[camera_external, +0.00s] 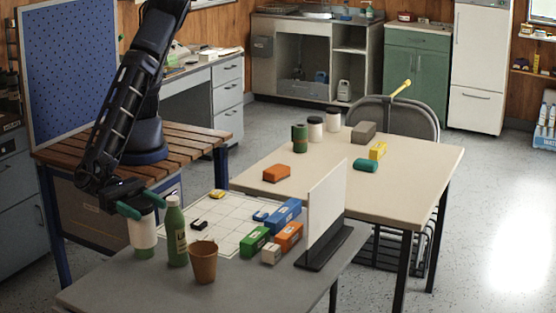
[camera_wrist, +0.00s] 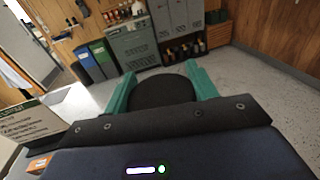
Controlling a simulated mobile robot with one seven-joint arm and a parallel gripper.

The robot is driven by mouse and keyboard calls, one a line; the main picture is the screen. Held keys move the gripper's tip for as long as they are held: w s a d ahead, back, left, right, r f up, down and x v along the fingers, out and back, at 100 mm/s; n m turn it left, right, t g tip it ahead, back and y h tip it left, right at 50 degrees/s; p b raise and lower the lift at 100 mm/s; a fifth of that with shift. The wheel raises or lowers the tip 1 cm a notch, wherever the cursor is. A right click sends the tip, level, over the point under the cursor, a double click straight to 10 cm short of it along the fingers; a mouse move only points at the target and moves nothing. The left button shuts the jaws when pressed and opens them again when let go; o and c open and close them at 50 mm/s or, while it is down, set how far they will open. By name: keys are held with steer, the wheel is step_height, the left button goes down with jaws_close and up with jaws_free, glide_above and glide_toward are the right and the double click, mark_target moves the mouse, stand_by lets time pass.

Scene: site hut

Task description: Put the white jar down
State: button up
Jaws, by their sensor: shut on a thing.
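The white jar (camera_external: 143,236) is upright at the left side of the grey table, in my gripper (camera_external: 142,206). The green fingers are closed around its top, one on each side. In the wrist view the jar's black lid (camera_wrist: 162,91) sits between the fingers, and its body is hidden below. The jar's base is at or just above the tabletop; I cannot tell if it touches.
A green bottle (camera_external: 176,236) stands close right of the jar, then a brown cup (camera_external: 203,263). A white gridded sheet (camera_external: 231,209), several small boxes and a white upright panel (camera_external: 326,208) are farther right. The grey table's front left (camera_external: 110,289) is bare.

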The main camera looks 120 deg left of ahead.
step_height(320, 180, down, 20)
steer(key=shift+f, duration=0.15)
stand_by(0.6)
steer(key=o, duration=1.7)
steer(key=shift+f, duration=0.1)
